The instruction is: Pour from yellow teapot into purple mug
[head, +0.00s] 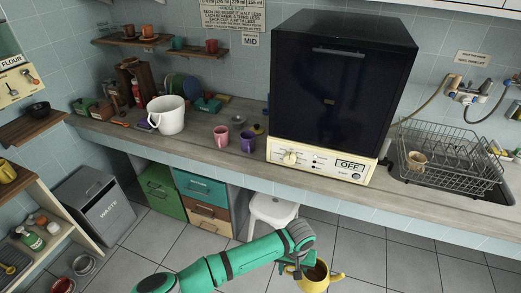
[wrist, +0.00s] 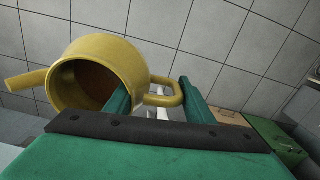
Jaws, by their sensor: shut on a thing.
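The yellow teapot (head: 314,279) is in my gripper (head: 290,269) at the bottom of the head view, out over the floor in front of the counter. In the wrist view the teapot (wrist: 135,62) shows its open top and brown inside, with the spout to the left. My gripper's green fingers (wrist: 155,100) are shut at its handle (wrist: 175,92). The purple mug (head: 248,141) stands upright on the counter, left of the black-fronted oven. The mug is well away from the teapot.
A pink mug (head: 221,136) stands just left of the purple mug. A white bucket (head: 167,115) is further left. The large oven (head: 340,85) rises to the right, then a dish rack (head: 445,160). A white stool (head: 273,211) stands below the counter edge.

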